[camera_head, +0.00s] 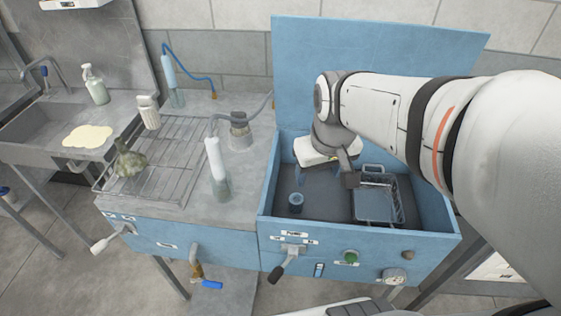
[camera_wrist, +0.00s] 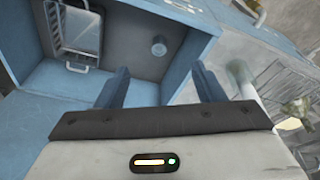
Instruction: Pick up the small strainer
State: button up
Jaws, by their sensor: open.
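A small round blue-grey cup-like piece (camera_head: 296,201) stands on the floor of the blue open basin, left of a rectangular basket. It may be the small strainer, but its mesh is too small to tell. It also shows in the wrist view (camera_wrist: 159,46), beyond and between my fingertips. The rectangular basket (camera_head: 378,207) with handles lies at the basin's right and shows at the upper left of the wrist view (camera_wrist: 82,30). My gripper (camera_wrist: 161,80) is open and empty, its two blue fingers apart. In the head view it hangs over the basin's back part, above and apart from the cup.
The basin's blue walls (camera_head: 455,223) surround the pieces, with a tall blue panel (camera_head: 375,45) behind. A counter with a wire rack (camera_head: 160,160), an upright bottle (camera_head: 218,170) and a grey fitting (camera_head: 240,130) adjoins at left. The basin floor between cup and basket is clear.

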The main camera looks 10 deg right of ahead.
aim_at(296, 197)
jog(key=w+f+n+g+b, duration=0.1)
jog(key=w+f+b, duration=0.2)
jog(key=w+f, duration=0.2)
jog(key=w+f+n+b, duration=0.1)
jog(key=w+f+b, duration=0.3)
jog(key=f, duration=0.6)
jog(key=w+f+n+g+b, duration=0.1)
jog(key=w+f+b, duration=0.3)
jog(key=f, duration=0.4)
jog(key=shift+w+a+f+g, duration=0.15)
jog(key=shift+w, duration=0.3)
jog(key=shift+w+a+f+g, duration=0.1)
jog(key=shift+w+g, duration=0.05)
jog(key=shift+w, duration=0.3)
jog(key=f, duration=0.2)
jog(key=f+b, duration=0.1)
jog(key=f, duration=0.2)
jog(key=w+f, duration=0.1)
jog(key=f, duration=0.2)
jog(key=shift+w+d+f, duration=0.1)
jog(key=shift+d+f, duration=0.15)
jog(key=c, duration=1)
jog(key=shift+r, duration=0.1)
